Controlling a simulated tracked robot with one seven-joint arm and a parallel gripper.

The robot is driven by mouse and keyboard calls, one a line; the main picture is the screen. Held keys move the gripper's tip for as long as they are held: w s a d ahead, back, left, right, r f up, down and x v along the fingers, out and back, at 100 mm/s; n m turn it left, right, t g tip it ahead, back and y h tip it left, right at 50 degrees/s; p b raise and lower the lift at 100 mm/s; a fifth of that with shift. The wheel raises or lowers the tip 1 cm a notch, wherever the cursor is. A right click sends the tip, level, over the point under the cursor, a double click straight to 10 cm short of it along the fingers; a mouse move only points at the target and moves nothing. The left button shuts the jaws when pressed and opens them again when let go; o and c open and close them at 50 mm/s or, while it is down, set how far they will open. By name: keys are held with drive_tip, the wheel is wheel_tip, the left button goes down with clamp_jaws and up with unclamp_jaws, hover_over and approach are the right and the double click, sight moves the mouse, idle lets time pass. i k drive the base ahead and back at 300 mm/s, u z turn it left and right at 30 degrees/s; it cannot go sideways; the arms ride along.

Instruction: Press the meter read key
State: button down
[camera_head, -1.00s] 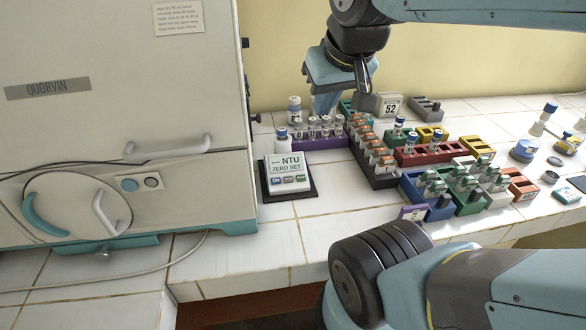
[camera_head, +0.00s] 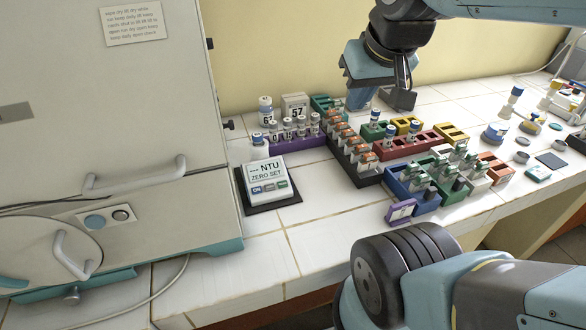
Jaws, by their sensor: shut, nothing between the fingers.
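The meter (camera_head: 265,174) is a small white box with a screen showing dashes, "NTU" and "ZERO SET". It sits on a dark pad (camera_head: 288,199) on the tiled bench, beside the incubator. Its front has a blue "ON" key (camera_head: 257,190), a grey key (camera_head: 269,187) and a green key (camera_head: 282,184). The labels of the last two are too small to read. My gripper (camera_head: 358,106) is shut and empty, pointing down above the back of the bench. It is up and to the right of the meter and apart from it.
A purple rack (camera_head: 300,142) of vials stands just behind the meter. A black rack (camera_head: 352,170) with orange-labelled vials is to its right, then blue, red and green racks. The incubator (camera_head: 110,120) fills the left. The bench front is clear.

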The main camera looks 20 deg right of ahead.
sight(283, 183)
drive_tip(key=z, duration=0.1)
drive_tip(key=k, duration=2.35)
drive_tip(key=u, duration=0.2)
drive_tip(key=i, duration=1)
